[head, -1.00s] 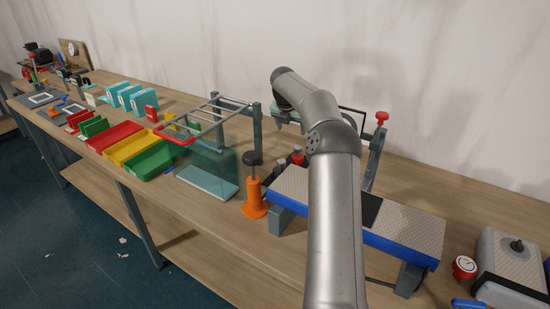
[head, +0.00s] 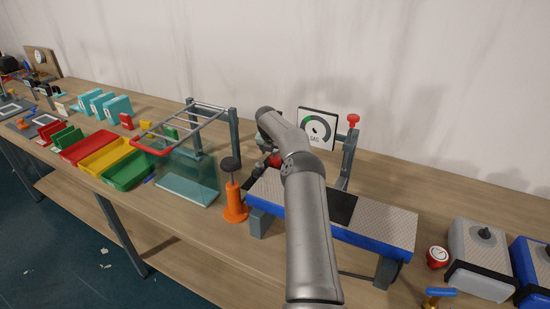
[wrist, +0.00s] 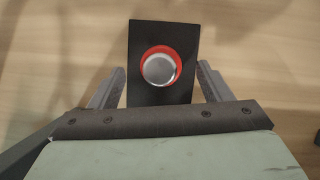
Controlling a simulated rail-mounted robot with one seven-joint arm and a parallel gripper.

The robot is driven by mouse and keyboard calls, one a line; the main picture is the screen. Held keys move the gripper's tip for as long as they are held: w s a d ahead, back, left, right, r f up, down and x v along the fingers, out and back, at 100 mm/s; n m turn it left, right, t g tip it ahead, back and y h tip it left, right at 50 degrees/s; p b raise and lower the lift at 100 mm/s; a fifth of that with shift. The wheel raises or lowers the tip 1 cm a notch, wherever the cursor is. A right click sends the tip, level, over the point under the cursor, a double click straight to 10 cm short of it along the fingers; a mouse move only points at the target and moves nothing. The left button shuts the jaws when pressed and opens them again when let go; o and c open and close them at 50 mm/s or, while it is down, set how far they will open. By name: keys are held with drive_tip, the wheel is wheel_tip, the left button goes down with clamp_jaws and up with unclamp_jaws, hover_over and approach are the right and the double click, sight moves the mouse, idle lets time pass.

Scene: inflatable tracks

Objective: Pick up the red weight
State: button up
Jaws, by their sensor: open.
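In the wrist view the red weight (wrist: 160,66) shows from above as a red ring around a silver round top. It sits over a black rectangular plate (wrist: 146,97). My gripper (wrist: 161,75) is open, with one grey finger left of the plate and one right of it. The weight lies between the fingers in the picture, with clear gaps on both sides, and nothing is held. I cannot tell the height gap. In the head view a small red patch (head: 275,160) shows beside my arm, and my arm hides most of the gripper.
A gauge panel (head: 317,128) and a red-knobbed post (head: 350,150) stand behind. Grey and blue boxes are at right.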

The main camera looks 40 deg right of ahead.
sight(275, 157)
drive_tip(key=shift+p+x, duration=0.4)
drive_tip(key=shift+x, duration=1.35)
drive_tip(key=c, duration=1.4)
drive_tip(key=shift+r, duration=0.2)
drive_tip(key=shift+c, duration=0.2)
